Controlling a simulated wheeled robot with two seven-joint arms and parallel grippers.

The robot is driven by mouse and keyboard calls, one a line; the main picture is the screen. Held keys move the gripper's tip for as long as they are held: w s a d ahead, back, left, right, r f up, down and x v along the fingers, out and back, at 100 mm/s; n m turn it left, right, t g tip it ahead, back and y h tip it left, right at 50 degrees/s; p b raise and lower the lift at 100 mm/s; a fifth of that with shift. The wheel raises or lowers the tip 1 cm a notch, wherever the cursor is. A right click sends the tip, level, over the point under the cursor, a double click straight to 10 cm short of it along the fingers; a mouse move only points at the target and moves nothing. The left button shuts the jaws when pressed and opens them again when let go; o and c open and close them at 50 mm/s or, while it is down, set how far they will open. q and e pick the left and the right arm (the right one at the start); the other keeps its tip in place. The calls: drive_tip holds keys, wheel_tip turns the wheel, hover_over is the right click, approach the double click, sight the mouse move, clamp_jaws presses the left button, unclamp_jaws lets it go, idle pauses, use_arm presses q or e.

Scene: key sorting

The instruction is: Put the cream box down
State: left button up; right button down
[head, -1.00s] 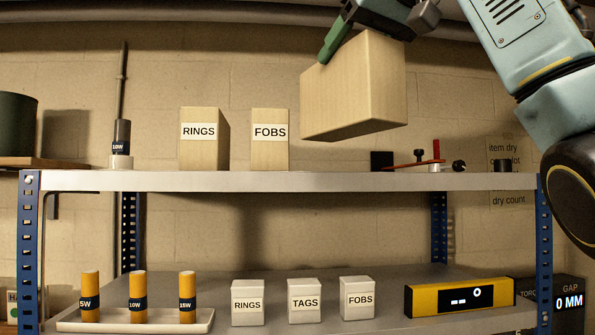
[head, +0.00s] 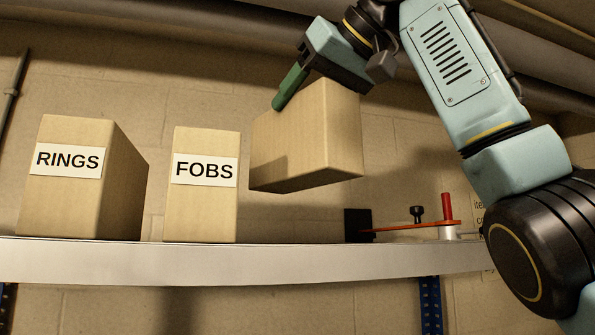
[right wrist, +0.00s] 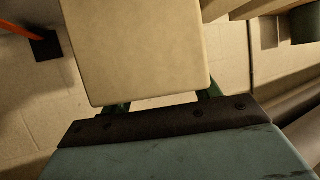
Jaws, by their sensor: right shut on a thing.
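The cream box (head: 315,140) hangs tilted in the air, above the level of the upper shelf and to the right of the FOBS box. My right gripper (head: 292,88) is shut on it near its top; one green finger shows against its upper left side. In the right wrist view the cream box (right wrist: 140,50) fills the upper middle, with the green fingers (right wrist: 165,106) partly hidden behind it at both sides. No label shows on the faces in view. My left gripper is not in view.
On the upper shelf (head: 200,262) stand a RINGS box (head: 70,200) and a FOBS box (head: 200,215). To the right are a black block (head: 358,225) and an orange-red lever device (head: 420,226). Bare shelf lies between the FOBS box and the black block.

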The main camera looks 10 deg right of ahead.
sight(308, 183)
drive_tip(key=f, duration=0.3)
drive_tip(key=shift+w+f, duration=0.1)
drive_tip(key=shift+w, duration=0.15)
drive_tip(key=shift+f, duration=2.35)
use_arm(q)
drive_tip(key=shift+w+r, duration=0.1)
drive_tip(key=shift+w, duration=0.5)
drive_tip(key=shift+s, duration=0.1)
use_arm(e)
drive_tip(key=shift+s, duration=0.1)
drive_tip(key=shift+c, duration=1.9)
unclamp_jaws()
drive_tip(key=shift+f, duration=0.1)
